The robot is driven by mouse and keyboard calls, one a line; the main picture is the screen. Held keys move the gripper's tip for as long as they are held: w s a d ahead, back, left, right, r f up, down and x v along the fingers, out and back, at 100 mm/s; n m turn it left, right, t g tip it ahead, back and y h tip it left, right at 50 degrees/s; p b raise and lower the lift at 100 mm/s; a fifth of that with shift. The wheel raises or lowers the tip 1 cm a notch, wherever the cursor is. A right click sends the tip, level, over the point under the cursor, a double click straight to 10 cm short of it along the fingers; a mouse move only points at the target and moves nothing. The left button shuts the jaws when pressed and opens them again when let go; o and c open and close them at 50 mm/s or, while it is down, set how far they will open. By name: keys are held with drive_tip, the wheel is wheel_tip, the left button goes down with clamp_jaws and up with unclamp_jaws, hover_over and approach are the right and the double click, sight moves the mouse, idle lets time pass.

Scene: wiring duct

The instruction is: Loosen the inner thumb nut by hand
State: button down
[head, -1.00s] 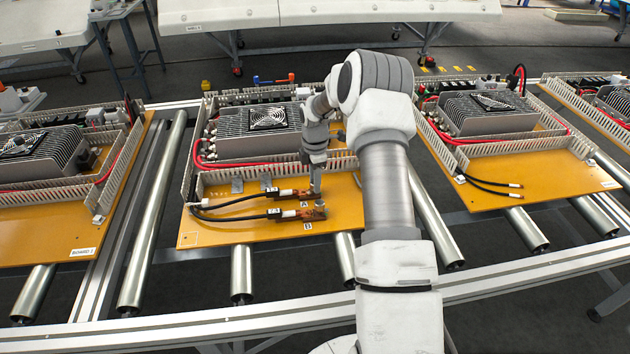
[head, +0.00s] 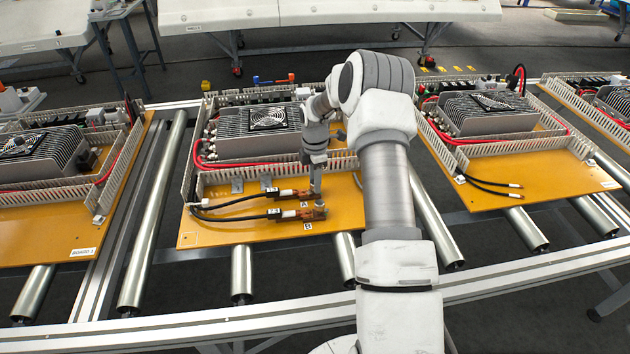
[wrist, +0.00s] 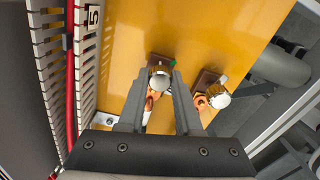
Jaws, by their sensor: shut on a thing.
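The inner thumb nut (wrist: 159,82) is a silver round knob on the terminal nearer the slotted duct. In the wrist view it sits between the two fingers of my gripper (wrist: 161,74), which is shut on it. A copper lug (wrist: 149,103) shows beside and below this nut. The outer thumb nut (wrist: 218,97) stands apart to the right, outside the fingers, with its own copper lug. In the head view my gripper (head: 315,190) points down at the terminal by label A (head: 305,204); the inner nut is hard to make out there.
Two black cables (head: 235,208) run from the left to the terminals on the orange board (head: 265,232). A slotted duct wall (wrist: 58,75) and a red cable (wrist: 71,60) run along the left in the wrist view. A finned unit with a fan (head: 268,118) stands behind.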

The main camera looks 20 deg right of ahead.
drive_tip(key=n+p, duration=0.1)
drive_tip(key=n, duration=0.4)
drive_tip(key=shift+r, duration=0.1)
drive_tip(key=n+p, duration=0.1)
drive_tip(key=n, duration=0.4)
drive_tip(key=c, duration=0.7)
unclamp_jaws()
drive_tip(key=m+b, duration=0.1)
drive_tip(key=m, duration=0.4)
drive_tip(key=shift+w, duration=0.1)
drive_tip(key=m+b, duration=0.1)
drive_tip(key=m, duration=0.4)
drive_tip(key=shift+m, duration=0.3)
clamp_jaws()
